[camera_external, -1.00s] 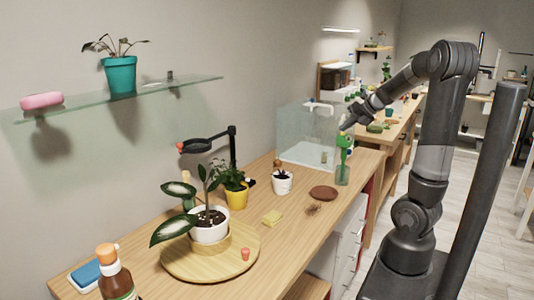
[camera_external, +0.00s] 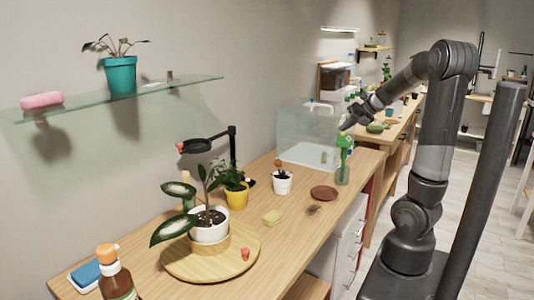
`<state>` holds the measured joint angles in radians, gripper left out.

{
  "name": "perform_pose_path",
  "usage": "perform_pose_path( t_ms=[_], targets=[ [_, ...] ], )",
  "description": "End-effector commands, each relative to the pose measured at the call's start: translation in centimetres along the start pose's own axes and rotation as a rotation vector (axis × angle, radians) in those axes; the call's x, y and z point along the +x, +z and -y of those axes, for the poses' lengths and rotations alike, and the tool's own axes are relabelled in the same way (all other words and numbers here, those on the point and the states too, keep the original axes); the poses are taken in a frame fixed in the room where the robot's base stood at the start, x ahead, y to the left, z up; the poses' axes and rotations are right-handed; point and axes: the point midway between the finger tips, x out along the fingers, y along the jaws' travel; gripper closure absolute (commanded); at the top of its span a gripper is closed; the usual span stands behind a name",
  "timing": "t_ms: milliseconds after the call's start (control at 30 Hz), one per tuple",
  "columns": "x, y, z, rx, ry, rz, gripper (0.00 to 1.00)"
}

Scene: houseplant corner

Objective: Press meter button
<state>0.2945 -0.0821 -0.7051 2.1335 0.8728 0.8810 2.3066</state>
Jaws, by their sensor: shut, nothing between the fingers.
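My gripper (camera_external: 345,126) is shut and empty at the end of my outstretched arm. It hangs over the far part of the wooden bench, close above a green-topped bottle (camera_external: 343,158) in the picture. Whether it touches the bottle cannot be told. I cannot clearly make out a meter or its button at this size. A small dark-headed thing stands up in the white pot (camera_external: 282,184), left of the gripper; I cannot tell what it is.
A clear box (camera_external: 297,145) stands behind the bottle. A yellow pot (camera_external: 237,198), a lamp-like stand (camera_external: 233,150) and a plant on a round wooden board (camera_external: 185,268) stand left.

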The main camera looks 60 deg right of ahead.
Motion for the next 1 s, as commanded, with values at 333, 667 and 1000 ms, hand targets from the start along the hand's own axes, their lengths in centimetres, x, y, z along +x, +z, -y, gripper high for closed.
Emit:
perform_pose_path(
  t_ms=[333, 667, 1000],
  targets=[
    [-0.8, 0.5, -0.6, -0.001, 0.000, 0.000, 1.00],
    [-1.7, 1.2, -1.2, -0.002, 0.001, 0.003, 1.00],
    [-4.1, 3.0, -2.9, -0.002, 0.001, 0.002, 1.00]
  ],
)
